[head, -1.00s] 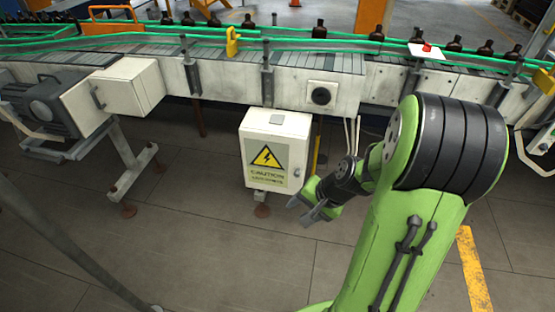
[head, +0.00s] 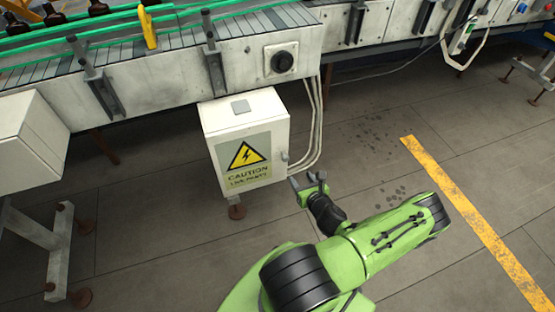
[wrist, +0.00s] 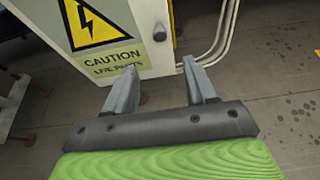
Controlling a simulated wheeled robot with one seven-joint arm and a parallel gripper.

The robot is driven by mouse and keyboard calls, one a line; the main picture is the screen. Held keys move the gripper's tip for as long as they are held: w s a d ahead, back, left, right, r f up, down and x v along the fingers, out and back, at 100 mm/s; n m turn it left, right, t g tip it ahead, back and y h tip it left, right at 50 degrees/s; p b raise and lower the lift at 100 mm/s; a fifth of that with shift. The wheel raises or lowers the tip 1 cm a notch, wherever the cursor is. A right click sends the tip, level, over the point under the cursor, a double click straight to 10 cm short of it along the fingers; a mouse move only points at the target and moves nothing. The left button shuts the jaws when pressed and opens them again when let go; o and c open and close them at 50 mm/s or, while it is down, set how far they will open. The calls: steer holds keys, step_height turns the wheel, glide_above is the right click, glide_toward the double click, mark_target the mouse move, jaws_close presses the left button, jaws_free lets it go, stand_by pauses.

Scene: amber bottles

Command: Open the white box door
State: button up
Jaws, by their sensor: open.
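The white box (head: 215,120) hangs below the conveyor in the head view. Its front door (head: 262,139) bears a yellow caution sign with a lightning triangle and looks closed. In the wrist view the door (wrist: 149,17) fills the upper left. A small dark knob (wrist: 159,34) sits near the door's right edge. My gripper (head: 308,182) is just below and right of the box's lower right corner. In the wrist view my gripper (wrist: 160,75) is open with nothing between its fingers. The knob lies ahead of the fingers, apart from them.
White conduits (head: 316,125) run down beside the box's right side. The conveyor (head: 160,75) spans above. A white conveyor box (head: 30,140) and support leg (head: 58,250) stand at left. The floor to the right is open, with a yellow stripe (head: 470,212).

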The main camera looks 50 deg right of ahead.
mark_target(286, 159)
steer(key=b+x, duration=0.4)
steer(key=x, duration=1.1)
steer(key=shift+c, duration=0.5)
jaws_close()
